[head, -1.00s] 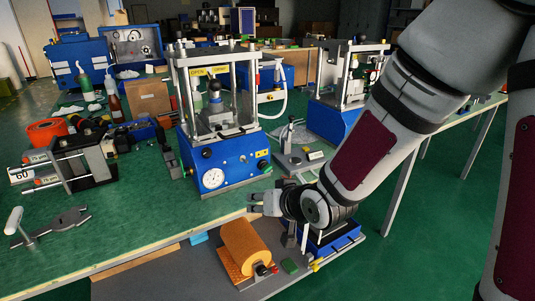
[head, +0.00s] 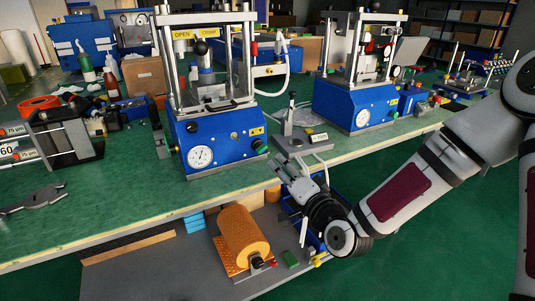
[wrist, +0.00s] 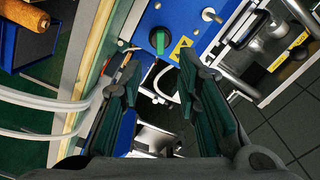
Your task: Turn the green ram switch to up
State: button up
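The green ram switch (head: 260,146) sits on the lower right front of the near blue press (head: 222,150), beside a yellow warning label. In the wrist view the green switch (wrist: 160,42) shows on the blue panel, just beyond the fingertips and roughly centred between them. Its handle looks roughly upright in that picture; I cannot tell its set position. My gripper (wrist: 160,66) is open and empty, with dark green finger pads apart. In the head view my gripper (head: 280,176) is in front of the press, below and right of the switch, not touching it.
A grey stand with a post (head: 297,142) is right of the switch, close to my gripper. An orange roller (head: 243,235) lies on the lower shelf. A second blue press (head: 350,105) stands farther right. White hoses (wrist: 40,105) cross the wrist view's left.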

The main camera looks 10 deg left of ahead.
aim_at(263, 150)
jog(key=b+x, duration=0.1)
jog(key=x, duration=0.9)
jog(key=shift+s+a, duration=0.1)
jog(key=shift+a, duration=0.05)
grip_shut()
